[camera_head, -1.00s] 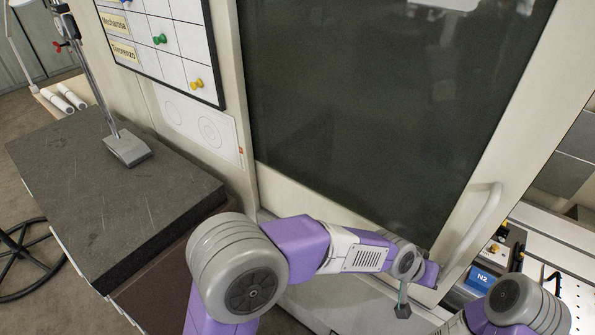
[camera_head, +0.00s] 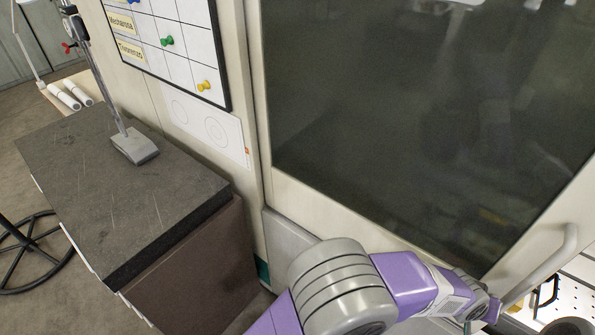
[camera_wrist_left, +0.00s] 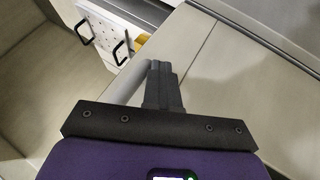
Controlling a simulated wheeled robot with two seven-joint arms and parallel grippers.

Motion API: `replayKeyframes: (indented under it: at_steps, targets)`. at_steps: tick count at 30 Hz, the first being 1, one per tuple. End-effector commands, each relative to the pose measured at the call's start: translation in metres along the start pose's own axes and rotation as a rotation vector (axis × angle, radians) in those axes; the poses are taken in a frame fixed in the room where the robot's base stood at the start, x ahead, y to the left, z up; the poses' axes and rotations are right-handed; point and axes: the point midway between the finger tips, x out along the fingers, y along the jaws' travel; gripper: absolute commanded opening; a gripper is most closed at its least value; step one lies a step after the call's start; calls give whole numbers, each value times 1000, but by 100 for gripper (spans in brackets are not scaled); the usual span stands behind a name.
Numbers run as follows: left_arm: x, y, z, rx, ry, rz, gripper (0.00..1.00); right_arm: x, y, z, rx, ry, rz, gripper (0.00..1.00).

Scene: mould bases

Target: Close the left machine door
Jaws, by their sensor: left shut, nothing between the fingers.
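The left machine door has a cream frame (camera_head: 345,209) around a large dark window (camera_head: 410,130) and fills the right half of the head view. Its pale bar handle (camera_head: 548,265) is at the lower right. How far the door stands open is hard to tell. My left arm reaches along its lower edge to the handle side. In the wrist view my left gripper (camera_wrist_left: 163,85) is shut and empty. The grey handle bar (camera_wrist_left: 125,84) is just left of its fingers; whether they touch is unclear. My right gripper is out of view.
A dark stone-topped block (camera_head: 100,200) with a metal stand (camera_head: 134,146) is at left, beside a board with coloured pins (camera_head: 166,41). A white perforated panel with black handles (camera_head: 575,295) is at lower right. Floor is open at far left.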

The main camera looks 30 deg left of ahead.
Motion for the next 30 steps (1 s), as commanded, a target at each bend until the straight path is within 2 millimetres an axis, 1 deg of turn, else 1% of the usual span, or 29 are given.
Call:
replayKeyframes:
  at_steps: [1,12,15,17,19,23,27,30]
  targets:
    - [0,4,1,5,0,7,0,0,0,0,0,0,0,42]
    - [0,6,2,7,0,11,0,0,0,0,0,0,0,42]
    - [-1,4,2,7,0,12,0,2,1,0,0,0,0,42]
    - [-2,0,3,6,0,12,0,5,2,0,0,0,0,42]
    - [-4,-9,4,5,-1,12,0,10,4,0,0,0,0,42]
    - [-11,-35,6,5,-2,12,0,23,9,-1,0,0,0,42]
    - [-49,-31,4,12,-1,15,0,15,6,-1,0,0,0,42]
    - [-71,-31,4,12,-2,14,0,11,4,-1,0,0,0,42]
